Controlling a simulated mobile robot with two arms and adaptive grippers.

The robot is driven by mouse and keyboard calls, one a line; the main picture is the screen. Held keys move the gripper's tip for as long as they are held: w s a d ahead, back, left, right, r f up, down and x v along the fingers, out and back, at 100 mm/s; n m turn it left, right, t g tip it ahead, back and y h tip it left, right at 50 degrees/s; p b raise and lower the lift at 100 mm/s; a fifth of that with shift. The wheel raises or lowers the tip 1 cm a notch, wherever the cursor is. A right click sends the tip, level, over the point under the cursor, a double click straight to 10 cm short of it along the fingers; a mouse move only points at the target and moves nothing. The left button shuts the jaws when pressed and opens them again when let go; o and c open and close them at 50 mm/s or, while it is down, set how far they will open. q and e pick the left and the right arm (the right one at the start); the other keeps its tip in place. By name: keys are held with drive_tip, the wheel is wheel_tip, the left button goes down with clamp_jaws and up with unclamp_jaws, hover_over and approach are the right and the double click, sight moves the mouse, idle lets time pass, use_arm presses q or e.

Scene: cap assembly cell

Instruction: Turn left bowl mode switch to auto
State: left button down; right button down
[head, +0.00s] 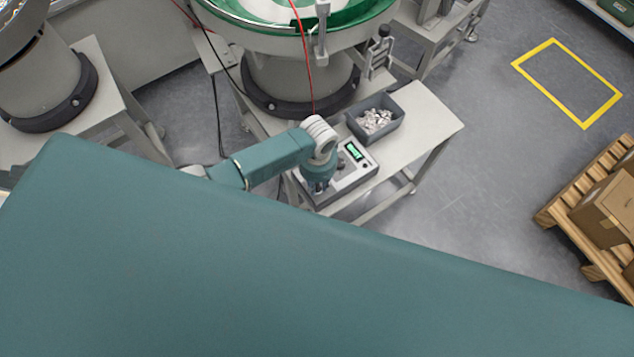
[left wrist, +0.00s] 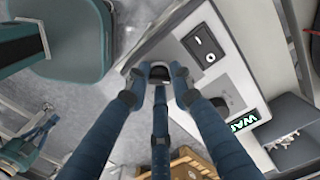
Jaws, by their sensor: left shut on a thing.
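The control box (head: 352,183) sits on the bench by the bowl feeder, with a lit green display on its face. In the left wrist view the light grey box face (left wrist: 183,66) carries a black rocker switch (left wrist: 205,45) and a dark round mode switch knob (left wrist: 159,71). My left gripper (head: 319,187) reaches down onto the near-left part of the box. In the left wrist view its blue fingers (left wrist: 158,84) are shut around the mode switch knob. The knob's pointer and mode labels are hidden or too small to read. My right gripper is not in view.
A grey bin (head: 376,118) of small metal parts stands right behind the box. The green bowl feeder (head: 300,85) rises behind it, with a red cable hanging in front. Cardboard boxes (head: 606,208) on a pallet stand far right. The grey floor between is clear.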

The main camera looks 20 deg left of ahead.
sight(320, 188)
use_arm(q)
drive_tip(key=shift+d, duration=0.4)
drive_tip(key=c, duration=1.5)
unclamp_jaws()
drive_tip(key=shift+c, duration=0.2)
drive_tip(key=shift+a+r, duration=0.15)
drive_tip(key=shift+r, duration=0.05)
wheel_tip(320, 188, up, 12)
drive_tip(key=shift+f, duration=0.2)
